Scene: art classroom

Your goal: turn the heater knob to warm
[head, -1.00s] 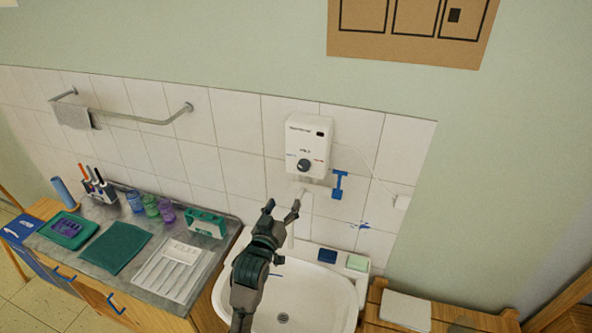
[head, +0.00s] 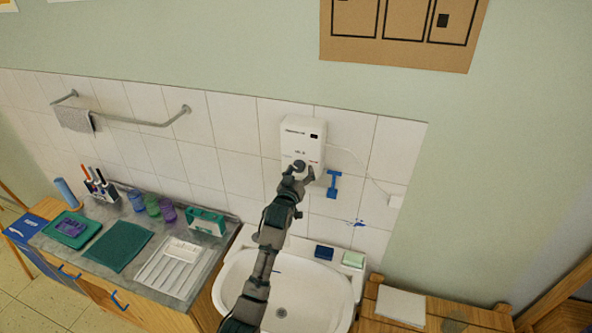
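The white heater (head: 303,137) is mounted on the tiled wall above the sink. Its dark round knob (head: 299,166) sits low on the front face. My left gripper (head: 298,172) is raised to the knob, with its fingers apart, one on each side of it. I cannot tell whether the fingers touch the knob. The gripper hides the lower part of the heater and the knob's pointer. My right gripper is not in view.
The white sink (head: 327,292) lies below, with a dark blue block (head: 324,252) and a green block (head: 353,259) on its back ledge. A blue fitting (head: 334,184) is on the wall right of the heater. A counter with jars and trays stands left.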

